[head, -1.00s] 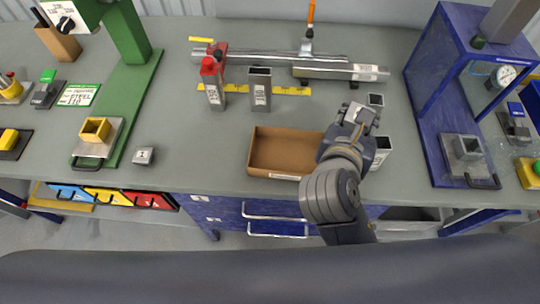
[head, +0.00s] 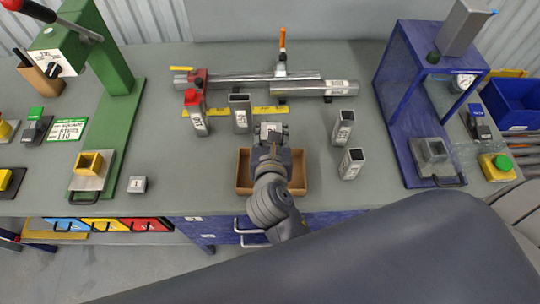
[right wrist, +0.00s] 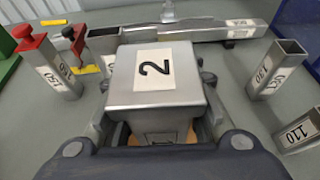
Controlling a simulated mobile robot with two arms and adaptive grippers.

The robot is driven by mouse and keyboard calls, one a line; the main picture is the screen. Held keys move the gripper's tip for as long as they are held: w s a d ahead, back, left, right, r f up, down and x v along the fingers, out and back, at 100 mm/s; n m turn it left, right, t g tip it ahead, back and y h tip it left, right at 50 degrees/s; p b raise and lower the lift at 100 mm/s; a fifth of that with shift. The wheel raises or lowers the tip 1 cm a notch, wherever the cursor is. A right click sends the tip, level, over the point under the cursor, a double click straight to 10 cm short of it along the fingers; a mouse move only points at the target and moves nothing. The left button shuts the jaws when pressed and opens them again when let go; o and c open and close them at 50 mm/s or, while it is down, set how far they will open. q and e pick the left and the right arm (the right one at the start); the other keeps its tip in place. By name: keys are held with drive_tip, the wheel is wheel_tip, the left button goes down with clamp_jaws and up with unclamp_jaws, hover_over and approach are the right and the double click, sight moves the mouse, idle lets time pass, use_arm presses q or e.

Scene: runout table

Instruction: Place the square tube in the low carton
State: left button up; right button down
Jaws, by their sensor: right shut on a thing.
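My right gripper (head: 270,143) is above the low brown carton (head: 244,178), hiding its middle. It is shut on a grey metal square tube (right wrist: 165,128), upright in the right wrist view, with a wider square cap marked 2 (right wrist: 155,78) on top. A strip of carton shows below the fingers (right wrist: 121,134). My left gripper is out of view.
Two square tubes (head: 343,127) (head: 351,164) stand right of the carton. Another tube (head: 240,115) and one with a red clamp-like piece (head: 198,121) stand behind it. A green press (head: 123,120) is left, a blue frame (head: 392,100) right. A small block marked 1 (head: 137,185) lies left.

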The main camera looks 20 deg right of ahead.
drive_tip(key=shift+f, duration=3.4)
drive_tip(key=shift+f, duration=0.15)
drive_tip(key=c, duration=1.2)
unclamp_jaws()
drive_tip(key=shift+o, duration=0.2)
drive_tip(key=p+v, duration=0.4)
drive_tip(key=v, duration=0.8)
